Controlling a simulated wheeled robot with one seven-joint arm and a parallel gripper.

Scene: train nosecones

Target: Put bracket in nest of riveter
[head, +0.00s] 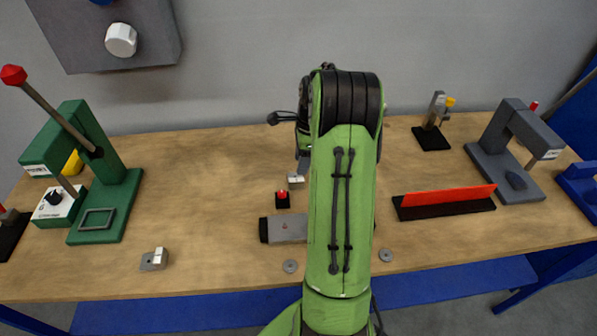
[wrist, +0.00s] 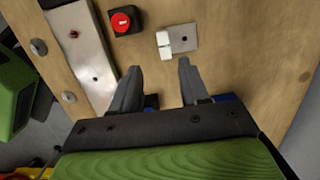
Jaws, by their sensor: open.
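A small bracket (wrist: 183,38), a flat grey plate with a hole and a raised white block, lies on the wooden bench just beyond my fingertips in the wrist view. It also shows left of my arm in the head view (head: 296,179). My gripper (wrist: 157,68) is open and empty, its two fingers apart and pointing towards the bracket. In the head view my arm hides the gripper. A similar bracket (head: 154,260) lies at the front left. A green lever press (head: 105,185) with a square frame (head: 97,219) on its base stands left. I cannot tell whether it or the grey press (head: 505,150) is the riveter.
A red button on a black box (head: 283,198) and a long metal plate (head: 285,229) lie close to the bracket. A red strip on a black base (head: 445,203) and a small clamp (head: 433,120) stand right. The bench between the green press and the button is mostly clear.

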